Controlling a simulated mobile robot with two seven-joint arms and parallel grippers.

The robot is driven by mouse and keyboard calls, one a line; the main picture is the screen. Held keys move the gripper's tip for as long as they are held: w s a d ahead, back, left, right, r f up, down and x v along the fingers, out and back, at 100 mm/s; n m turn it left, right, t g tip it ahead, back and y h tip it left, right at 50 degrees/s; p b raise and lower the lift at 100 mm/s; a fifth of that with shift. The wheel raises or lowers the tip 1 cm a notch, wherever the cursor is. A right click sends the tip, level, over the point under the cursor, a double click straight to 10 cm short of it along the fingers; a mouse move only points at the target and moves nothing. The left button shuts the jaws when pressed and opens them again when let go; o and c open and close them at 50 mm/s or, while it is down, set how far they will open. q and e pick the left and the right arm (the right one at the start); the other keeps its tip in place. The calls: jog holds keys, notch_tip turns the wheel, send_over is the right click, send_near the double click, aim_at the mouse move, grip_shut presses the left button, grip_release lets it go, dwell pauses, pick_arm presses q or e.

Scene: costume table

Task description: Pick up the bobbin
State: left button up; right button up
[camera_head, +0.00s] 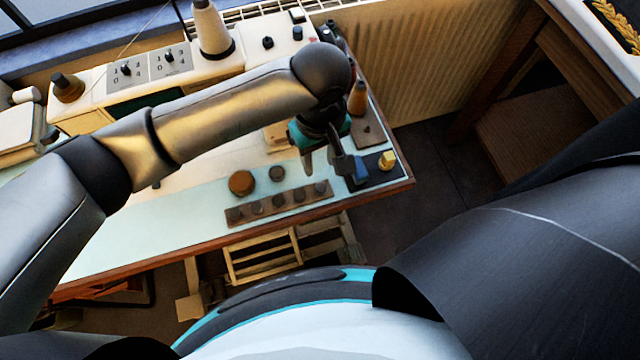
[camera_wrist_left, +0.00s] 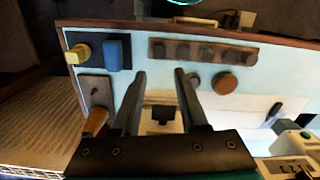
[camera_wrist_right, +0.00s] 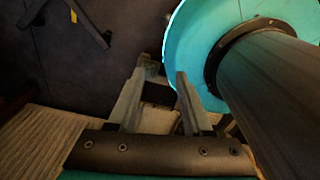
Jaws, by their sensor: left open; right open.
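A small dark round piece (camera_head: 277,174), which looks like a loose bobbin, stands on the pale table between a larger brown round piece (camera_head: 241,183) and a brown rack (camera_head: 320,188) holding several similar dark pieces. In the left wrist view the dark piece (camera_wrist_left: 192,82) shows just beyond the right fingertip. My left gripper (camera_head: 328,166) is open and empty above the table's right part, to the right of that piece; it also shows in its wrist view (camera_wrist_left: 159,75). My right gripper (camera_wrist_right: 165,70) is open and empty, away from the table, beside my own base.
A blue block (camera_wrist_left: 117,54) and a yellow piece (camera_head: 387,160) lie near the table's right corner. An orange-brown cone (camera_head: 357,98) stands behind. A white machine with a thread cone (camera_head: 211,32) stands along the back. Bare tabletop (camera_head: 180,215) lies at the left front.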

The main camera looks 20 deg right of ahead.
aim_at(321, 188)
pick_arm(q)
notch_tip(321, 188, down, 3)
jog(key=shift+f+b, duration=0.1)
jog(key=shift+b, duration=0.2)
jog(key=shift+f, duration=0.85)
jog(key=f, duration=0.1)
jog(key=f+b, duration=0.1)
jog(key=f, duration=0.1)
jog(key=f+b, duration=0.1)
jog(key=shift+s+f, duration=0.2)
jog(key=shift+s, duration=0.05)
pick_arm(e)
jog(key=f, duration=0.1)
jog(key=w+f, duration=0.1)
jog(key=f, duration=0.1)
jog(key=shift+w, duration=0.25)
pick_arm(q)
jog(key=shift+d, duration=0.1)
grip_shut()
